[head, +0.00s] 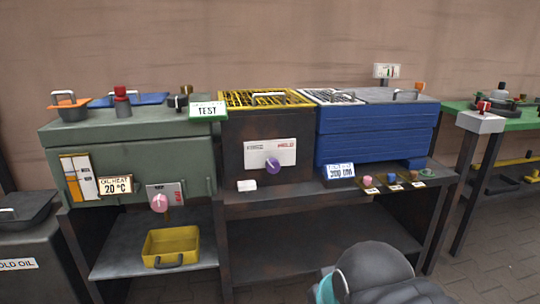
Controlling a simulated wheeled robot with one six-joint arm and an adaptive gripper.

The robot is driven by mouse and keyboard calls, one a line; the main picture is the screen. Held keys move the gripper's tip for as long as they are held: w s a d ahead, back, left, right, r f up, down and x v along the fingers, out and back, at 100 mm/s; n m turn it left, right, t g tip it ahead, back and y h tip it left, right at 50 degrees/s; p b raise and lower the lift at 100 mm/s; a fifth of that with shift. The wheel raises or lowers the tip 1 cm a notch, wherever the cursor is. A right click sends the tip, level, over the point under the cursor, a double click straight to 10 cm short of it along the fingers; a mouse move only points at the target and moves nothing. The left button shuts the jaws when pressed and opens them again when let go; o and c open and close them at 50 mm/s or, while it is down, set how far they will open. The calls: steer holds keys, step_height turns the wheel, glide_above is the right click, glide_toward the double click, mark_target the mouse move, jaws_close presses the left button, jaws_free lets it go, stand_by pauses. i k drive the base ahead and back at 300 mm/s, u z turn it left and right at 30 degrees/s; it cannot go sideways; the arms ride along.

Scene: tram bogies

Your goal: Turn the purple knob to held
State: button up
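The purple knob (273,167) sits on a white label plate (257,152) on the front of the dark box in the middle of the bench. The plate has small dark print at its left and red print, apparently "HELD", at its right. A pale mark shows at the knob's upper left; the exact setting is too small to tell. My gripper is not in view. A dark rounded part of my arm with a teal band shows at the bottom right, well apart from the knob.
A yellow grate (236,98) tops the dark box. A green cabinet (130,147) with a pink knob (159,203) stands left, a blue box (375,136) right. A small white block (247,185) and several small coloured pieces lie along the bench's front edge. A yellow tray (160,244) sits below.

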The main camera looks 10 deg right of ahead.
mark_target(272, 166)
steer(key=z, duration=2.2)
steer(key=k, duration=1)
steer(key=u, duration=1.6)
steer(key=i, duration=0.5)
